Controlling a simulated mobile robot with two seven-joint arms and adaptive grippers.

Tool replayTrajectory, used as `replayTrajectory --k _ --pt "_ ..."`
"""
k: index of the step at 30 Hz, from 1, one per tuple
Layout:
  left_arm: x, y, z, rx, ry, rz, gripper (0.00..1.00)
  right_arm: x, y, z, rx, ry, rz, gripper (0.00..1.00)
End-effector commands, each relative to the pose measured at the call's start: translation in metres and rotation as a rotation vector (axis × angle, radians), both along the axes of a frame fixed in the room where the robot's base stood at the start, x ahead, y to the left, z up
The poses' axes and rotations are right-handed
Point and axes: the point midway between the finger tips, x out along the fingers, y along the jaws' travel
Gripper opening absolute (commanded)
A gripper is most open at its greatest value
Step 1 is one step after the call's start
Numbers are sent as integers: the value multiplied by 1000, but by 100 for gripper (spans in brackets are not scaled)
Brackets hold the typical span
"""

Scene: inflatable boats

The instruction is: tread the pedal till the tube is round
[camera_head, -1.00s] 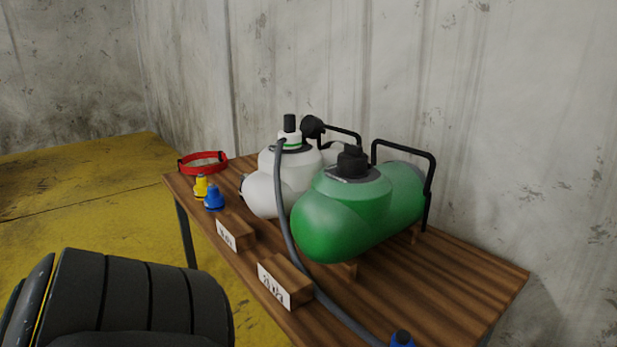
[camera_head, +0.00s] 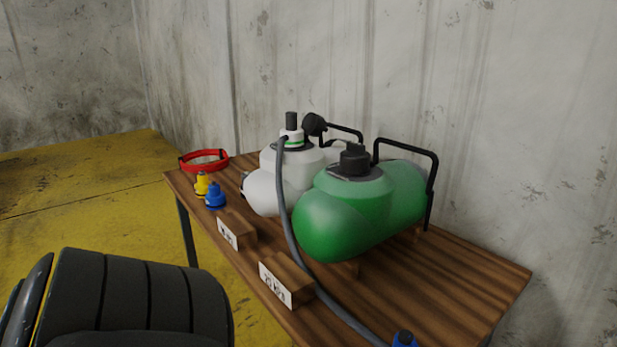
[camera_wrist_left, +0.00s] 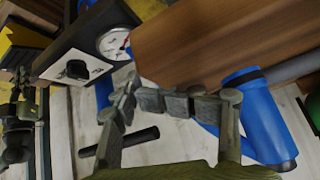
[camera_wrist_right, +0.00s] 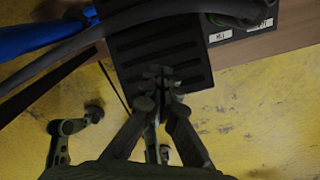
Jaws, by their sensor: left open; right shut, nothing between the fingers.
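A dark ribbed pedal (camera_wrist_right: 160,50) shows in the right wrist view. My right gripper (camera_wrist_right: 158,78) is shut and empty, with its fingertips in front of the pedal; I cannot tell whether they touch it. In the head view a plump green tube (camera_head: 340,215) and a white tube (camera_head: 265,192) lie on the wooden table. A grey hose (camera_head: 283,205) runs from the white tube's valve (camera_head: 291,136) down to the table's front. My left gripper (camera_wrist_left: 180,97) is open near a round gauge (camera_wrist_left: 113,43) on a black box and a blue fitting (camera_wrist_left: 255,115). Neither gripper shows in the head view.
A red ring (camera_head: 204,160), a yellow adapter (camera_head: 202,183) and a blue adapter (camera_head: 215,196) sit at the table's left end. Two labelled wooden blocks (camera_head: 287,277) stand along its front edge. A concrete wall is close behind. Yellow floor (camera_head: 80,190) is open at left.

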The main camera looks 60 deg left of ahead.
Motion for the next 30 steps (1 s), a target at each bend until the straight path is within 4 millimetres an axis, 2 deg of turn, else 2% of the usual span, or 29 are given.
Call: replayTrajectory --k 6,17,30 --pt "-12 16 -30 41 46 11 52 0 0 -7 0 0 0 0" --pt "11 -9 -15 -14 -90 -33 52 0 0 -17 0 0 0 0" --pt "37 -39 17 -85 -275 -85 52 0 0 -28 0 0 1 0"
